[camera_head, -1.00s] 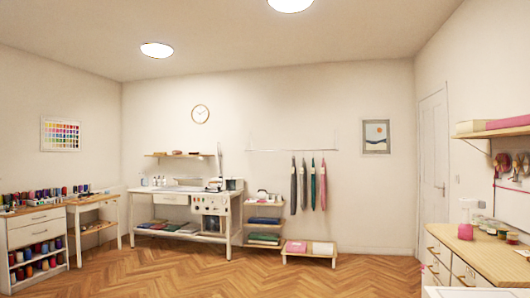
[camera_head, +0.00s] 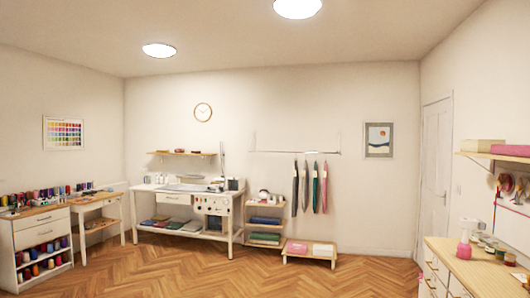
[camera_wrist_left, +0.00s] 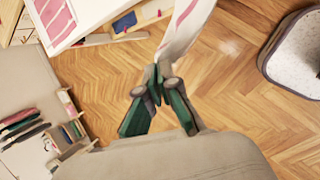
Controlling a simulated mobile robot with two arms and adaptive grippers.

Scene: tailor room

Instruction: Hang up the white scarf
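In the left wrist view, my left gripper (camera_wrist_left: 155,75) has its dark green fingers closed on one end of a white scarf (camera_wrist_left: 184,32). The scarf stretches from the fingertips up past the top edge of the picture, so its far end is hidden. In the head view, a thin wall rail (camera_head: 275,151) runs along the back wall. Two grey scarves (camera_head: 295,188), a green scarf (camera_head: 315,188) and a pink scarf (camera_head: 324,188) hang below its right part. Neither gripper shows in the head view.
A low bench (camera_head: 310,255) with folded cloth and a small shelf (camera_head: 265,222) stand under the rail. A white worktable (camera_head: 185,231) is left of them. A wooden counter (camera_head: 470,265) stands at right. The herringbone floor (camera_head: 200,272) between is open.

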